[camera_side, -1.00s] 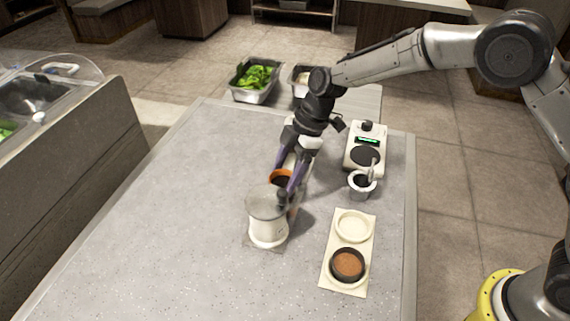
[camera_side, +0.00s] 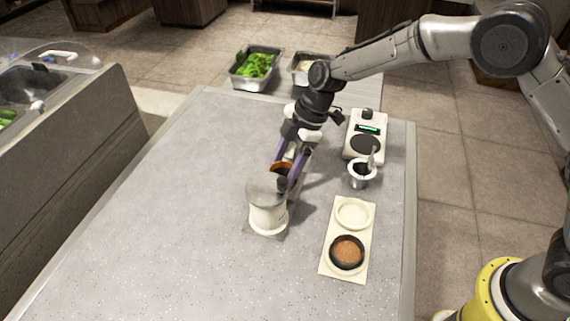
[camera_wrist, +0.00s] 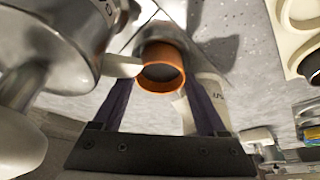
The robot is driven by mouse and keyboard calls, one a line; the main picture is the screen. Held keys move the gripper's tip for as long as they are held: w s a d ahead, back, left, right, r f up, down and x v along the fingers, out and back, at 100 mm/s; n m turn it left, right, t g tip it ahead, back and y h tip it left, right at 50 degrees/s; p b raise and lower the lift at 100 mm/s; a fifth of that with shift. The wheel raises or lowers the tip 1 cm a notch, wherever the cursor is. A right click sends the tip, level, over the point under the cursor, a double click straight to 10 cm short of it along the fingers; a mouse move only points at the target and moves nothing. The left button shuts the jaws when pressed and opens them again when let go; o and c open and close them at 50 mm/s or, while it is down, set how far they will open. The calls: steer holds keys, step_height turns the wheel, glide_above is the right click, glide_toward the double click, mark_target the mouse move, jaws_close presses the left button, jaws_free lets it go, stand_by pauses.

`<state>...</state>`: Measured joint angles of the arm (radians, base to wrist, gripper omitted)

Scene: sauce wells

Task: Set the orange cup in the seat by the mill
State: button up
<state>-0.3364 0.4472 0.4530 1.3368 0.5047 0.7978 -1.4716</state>
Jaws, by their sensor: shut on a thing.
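The orange cup (camera_side: 282,167) is between the purple fingers of my gripper (camera_side: 290,172), close behind the mill. In the wrist view the orange cup (camera_wrist: 148,84) shows its round mouth and dark inside, and my gripper (camera_wrist: 163,88) is shut on it. The mill appears to be the pale cylinder with a metal top (camera_side: 267,214); it stands at the left in front of the cup and hides its lower part. In the wrist view the mill (camera_wrist: 60,45) fills the upper left. I cannot tell whether the cup's base touches anything.
A cream two-well tray (camera_side: 334,272) stands to the right; its rear well is empty and its front well holds a dark bowl of brown powder (camera_side: 347,252). A small metal pot (camera_side: 358,178) and a scale (camera_side: 366,140) stand behind it. The counter's left side is clear.

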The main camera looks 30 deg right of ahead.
steer(key=shift+f, duration=0.3)
stand_by(0.4)
steer(key=o, duration=1.3)
steer(key=shift+r, duration=4)
